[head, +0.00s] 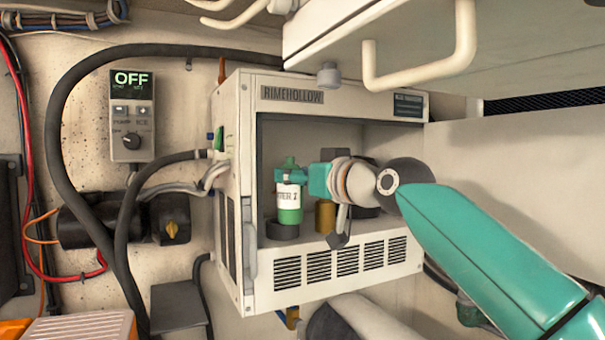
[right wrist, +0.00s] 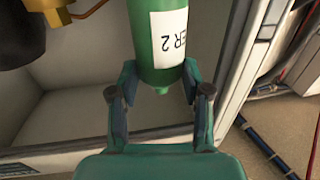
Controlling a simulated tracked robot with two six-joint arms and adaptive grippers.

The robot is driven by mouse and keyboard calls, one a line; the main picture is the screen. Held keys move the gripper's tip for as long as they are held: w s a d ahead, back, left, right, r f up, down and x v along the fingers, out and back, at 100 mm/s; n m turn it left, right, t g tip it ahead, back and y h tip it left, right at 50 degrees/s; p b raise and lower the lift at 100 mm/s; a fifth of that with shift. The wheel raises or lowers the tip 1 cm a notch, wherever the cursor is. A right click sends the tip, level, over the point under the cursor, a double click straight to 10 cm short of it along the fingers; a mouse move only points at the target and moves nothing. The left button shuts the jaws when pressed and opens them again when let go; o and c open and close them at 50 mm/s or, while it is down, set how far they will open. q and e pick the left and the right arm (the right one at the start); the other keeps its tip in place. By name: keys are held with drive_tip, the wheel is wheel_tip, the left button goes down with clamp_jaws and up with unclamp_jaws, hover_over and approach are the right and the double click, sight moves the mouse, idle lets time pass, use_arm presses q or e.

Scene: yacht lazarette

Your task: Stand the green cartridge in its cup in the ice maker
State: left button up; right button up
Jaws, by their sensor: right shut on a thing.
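The green cartridge (head: 289,205), with a white label, hangs upright inside the open-fronted ice maker (head: 335,109). My right gripper (head: 303,179) reaches in from the right and is shut on the cartridge near its top. In the right wrist view the cartridge (right wrist: 160,60) sits between the two fingers, its label ending in "ER 2". My left gripper is not in view.
A brass-coloured cylinder (head: 325,216) stands right of the cup, partly hidden by my wrist. The ice maker's side walls and vented front sill (head: 345,262) bound the opening. A white handle (head: 430,62) hangs above. A control box reading OFF (head: 132,115) and black hoses are at the left.

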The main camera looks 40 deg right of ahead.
drive_tip(key=shift+w+d+p, duration=0.3)
drive_tip(key=shift+w+p, duration=0.1)
drive_tip(key=shift+w, duration=0.55)
drive_tip(key=shift+w+d+p, duration=0.3)
drive_tip(key=shift+w+p, duration=0.05)
drive_tip(key=shift+w, duration=0.6)
drive_tip(key=shift+f+b, duration=1.7)
drive_tip(key=shift+f, duration=0.05)
idle(0.5)
drive_tip(key=o, duration=1.2)
drive_tip(key=shift+o, duration=0.2)
drive_tip(key=s+a, duration=0.2)
drive_tip(key=s, duration=1)
drive_tip(key=shift+w, duration=0.1)
